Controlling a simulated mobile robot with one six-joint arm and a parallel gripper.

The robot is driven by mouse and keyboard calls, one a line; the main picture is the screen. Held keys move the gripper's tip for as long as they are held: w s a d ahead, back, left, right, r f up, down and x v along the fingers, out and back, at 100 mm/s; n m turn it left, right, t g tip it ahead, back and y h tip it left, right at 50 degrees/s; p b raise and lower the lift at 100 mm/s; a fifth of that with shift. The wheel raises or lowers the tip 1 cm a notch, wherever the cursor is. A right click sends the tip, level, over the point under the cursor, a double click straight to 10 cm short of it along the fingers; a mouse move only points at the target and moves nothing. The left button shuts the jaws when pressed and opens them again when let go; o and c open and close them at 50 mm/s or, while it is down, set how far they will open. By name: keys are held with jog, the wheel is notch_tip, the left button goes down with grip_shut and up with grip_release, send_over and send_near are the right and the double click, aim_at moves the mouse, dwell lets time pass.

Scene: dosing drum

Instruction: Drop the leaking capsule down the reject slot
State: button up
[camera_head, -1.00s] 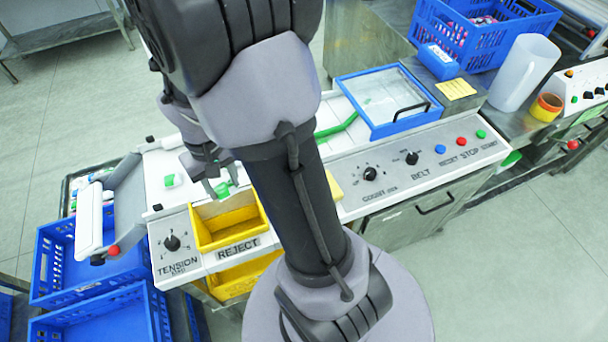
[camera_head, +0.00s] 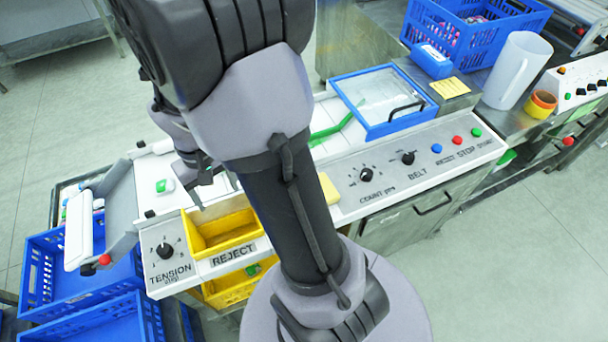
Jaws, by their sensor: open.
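A yellow reject slot (camera_head: 222,232) opens in the front panel above the REJECT label. Below it is a yellow bin (camera_head: 225,293), with a small green capsule (camera_head: 253,270) inside. Another green and white capsule (camera_head: 164,185) lies on the white belt to the left of my gripper. I cannot make out leak marks on either. My gripper (camera_head: 207,190) is open above the belt, just behind the slot, and I see nothing between its fingers. My arm hides part of the belt.
A blue-framed clear cover (camera_head: 375,122) and a green guide (camera_head: 332,130) are on the right of the belt. Knobs and buttons line the front panel (camera_head: 410,175). Blue crates (camera_head: 95,325) stand at the lower left.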

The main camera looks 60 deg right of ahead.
notch_tip(320, 180, up, 16)
jog(key=p, duration=0.5)
jog(key=shift+f, duration=0.1)
